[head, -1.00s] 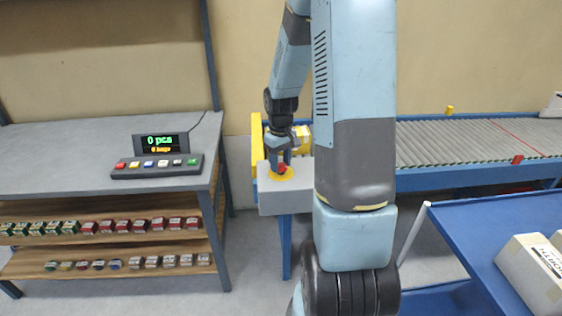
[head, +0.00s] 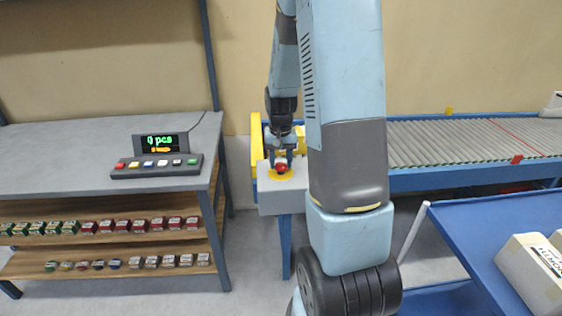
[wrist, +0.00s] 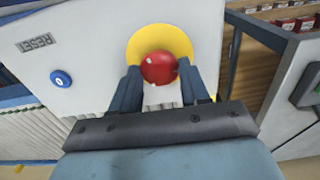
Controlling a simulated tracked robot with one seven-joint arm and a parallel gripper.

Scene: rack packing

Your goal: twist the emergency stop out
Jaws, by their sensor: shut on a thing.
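The emergency stop (head: 281,167) is a red mushroom button on a yellow round plate (head: 271,176), on top of a light grey box (head: 268,203). In the wrist view the red button (wrist: 159,67) sits between my two dark fingers, over the yellow plate (wrist: 134,50). My gripper (head: 281,160) points down onto the box; in the wrist view my gripper (wrist: 160,82) is shut on the button, one finger on each side. The button's lower rim is partly hidden.
A blue round button (wrist: 61,79) and a RESET label (wrist: 33,42) are on the same panel. A bench (head: 60,150) with a display console (head: 157,167) stands left. A roller conveyor (head: 460,140) and a blue cart (head: 470,230) stand right.

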